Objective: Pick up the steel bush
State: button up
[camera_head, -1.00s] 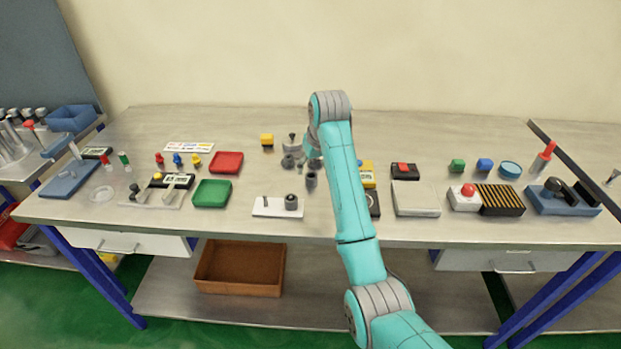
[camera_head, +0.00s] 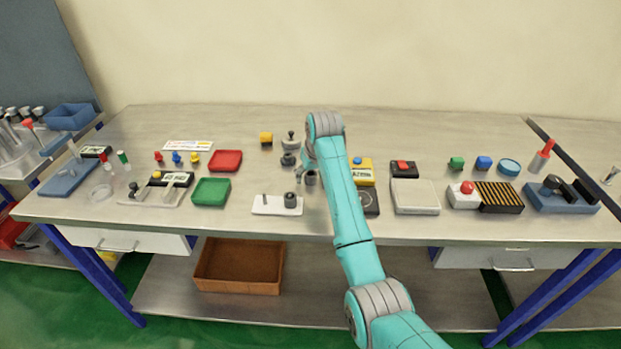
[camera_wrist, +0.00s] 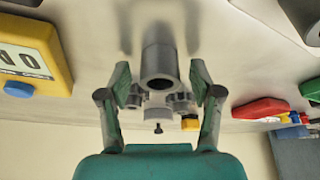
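The steel bush (camera_wrist: 159,62) is a grey hollow cylinder with its round bore towards me in the wrist view. In the head view it is a small grey cylinder (camera_head: 310,179) left of my arm, partly covered by my gripper. My gripper (camera_wrist: 160,72) is open, with one finger on each side of the bush and a visible gap on both sides. In the head view my gripper is mostly hidden by my own arm.
Grey parts (camera_head: 289,159) stand just behind the bush, with a yellow block (camera_head: 266,139) further back. A white plate (camera_head: 262,206) with a dark cylinder lies in front left. A yellow meter (camera_head: 366,179) is right of my arm. Red (camera_head: 226,161) and green (camera_head: 212,192) trays lie left.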

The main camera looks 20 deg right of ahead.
grip_shut()
jog(key=shift+r, duration=0.15)
